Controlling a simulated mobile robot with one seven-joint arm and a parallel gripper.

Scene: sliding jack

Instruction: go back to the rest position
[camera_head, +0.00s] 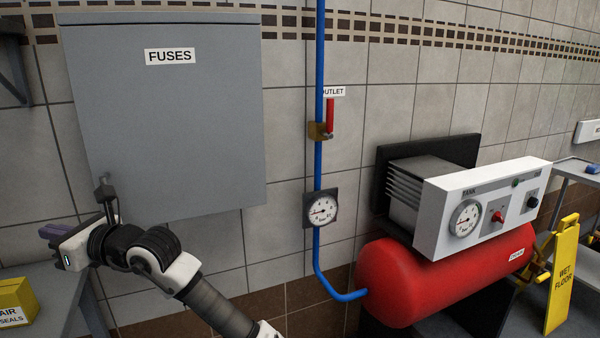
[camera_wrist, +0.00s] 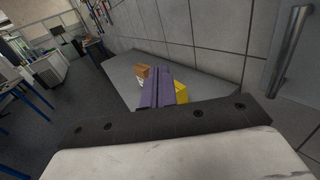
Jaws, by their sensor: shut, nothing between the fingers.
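My gripper (camera_head: 46,230) is at the lower left of the head view, its purple fingers pointing left, away from the grey fuse box. In the wrist view its two purple fingers (camera_wrist: 158,82) lie side by side, shut with nothing between them. My white and black arm reaches up to it from the bottom of the head view. The fuse box (camera_head: 165,120), labelled FUSES, hangs on the wall with its door looking closed. Its handle (camera_head: 105,192) is just above my wrist in the head view, and a metal handle (camera_wrist: 291,50) shows at the right of the wrist view.
To the right stand a blue pipe (camera_head: 319,80) with a red-handled valve (camera_head: 330,117), a red tank (camera_head: 440,280) and a yellow wet-floor sign (camera_head: 562,275).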

